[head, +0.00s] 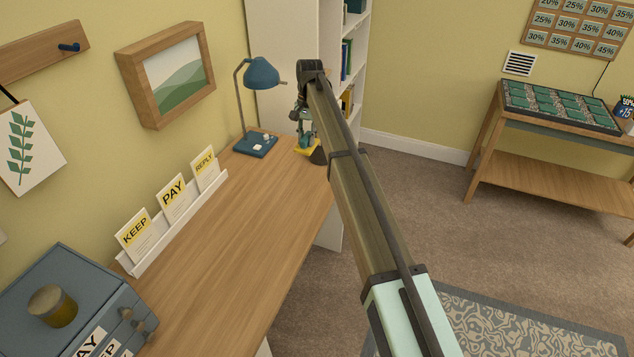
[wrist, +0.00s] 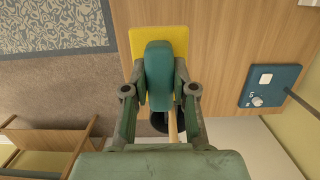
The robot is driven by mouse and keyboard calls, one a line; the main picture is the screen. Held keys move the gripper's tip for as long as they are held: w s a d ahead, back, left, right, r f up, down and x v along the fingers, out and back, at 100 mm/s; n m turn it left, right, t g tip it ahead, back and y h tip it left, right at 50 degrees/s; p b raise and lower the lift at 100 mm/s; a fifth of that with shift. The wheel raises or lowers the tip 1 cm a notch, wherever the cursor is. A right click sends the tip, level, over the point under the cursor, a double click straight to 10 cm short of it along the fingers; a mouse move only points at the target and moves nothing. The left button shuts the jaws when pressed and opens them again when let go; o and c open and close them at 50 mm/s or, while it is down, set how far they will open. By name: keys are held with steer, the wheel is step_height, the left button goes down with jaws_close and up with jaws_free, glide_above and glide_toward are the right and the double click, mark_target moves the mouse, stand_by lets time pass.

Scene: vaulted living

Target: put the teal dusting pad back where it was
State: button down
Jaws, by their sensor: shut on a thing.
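The teal dusting pad (wrist: 158,72) is between the fingers of my gripper (wrist: 160,84) in the wrist view. My gripper is shut on it. A flat yellow piece (wrist: 176,38) shows behind the pad, over or on the wooden desk; I cannot tell whether they touch. In the head view my gripper (head: 304,118) is at the far end of the desk (head: 255,230), right of the lamp. The yellow piece (head: 304,148) shows low beneath it, and the pad is mostly hidden there.
A blue desk lamp (head: 262,72) stands left of my gripper; its base (wrist: 270,86) shows in the wrist view. A dark round thing (wrist: 158,122) and a light stick (wrist: 173,128) sit near the fingers. A white bookcase (head: 290,40) stands behind. The desk's middle is clear.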

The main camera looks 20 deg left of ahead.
step_height(320, 180, down, 19)
steer(key=p, duration=0.4)
steer(key=shift+r, duration=0.15)
steer(key=shift+f, duration=0.2)
steer(key=c, duration=0.9)
jaws_free()
steer(key=shift+c, duration=0.2)
steer(key=shift+r, duration=0.2)
step_height(320, 180, up, 12)
steer(key=w+b, duration=0.1)
steer(key=b, duration=0.2)
steer(key=shift+w, duration=0.4)
